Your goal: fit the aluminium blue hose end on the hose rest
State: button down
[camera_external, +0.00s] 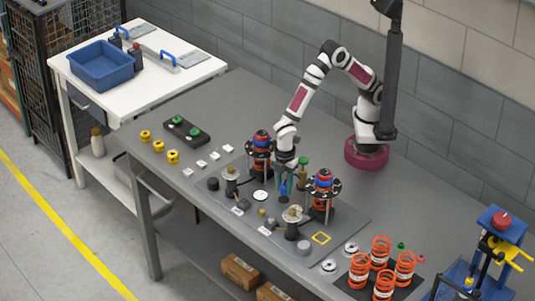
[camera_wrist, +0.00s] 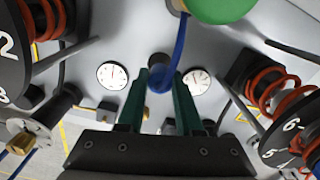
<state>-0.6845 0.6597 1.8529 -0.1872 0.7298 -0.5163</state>
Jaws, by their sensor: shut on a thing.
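My gripper (camera_external: 292,183) points down over the fixture plate in the middle of the bench. In the wrist view its two green fingers (camera_wrist: 158,78) are closed around the lower end of the blue hose (camera_wrist: 179,52). The hose curves down from beside a round green part at the top of that view. In the external view a blue piece (camera_external: 283,190) shows just below and left of the fingers. I cannot make out which part is the hose rest.
Orange-spring struts stand on both sides, one at left (camera_external: 260,153) and one at right (camera_external: 323,196), close to my gripper. A green-topped brass post (camera_external: 303,171) is just right of it. Two white dial gauges (camera_wrist: 112,75) lie beyond the fingers. Loose orange springs (camera_external: 381,252) stand at the front right.

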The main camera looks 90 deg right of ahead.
jog(key=shift+f, duration=0.2)
jog(key=shift+f, duration=0.1)
dwell(0.4)
jog(key=shift+f, duration=0.7)
jog(key=shift+f, duration=0.25)
dwell(0.4)
jog(key=c, duration=0.5)
grip_release()
jog(key=shift+r, duration=0.1)
notch_tip(320, 180, up, 7)
jog(key=shift+f, duration=0.1)
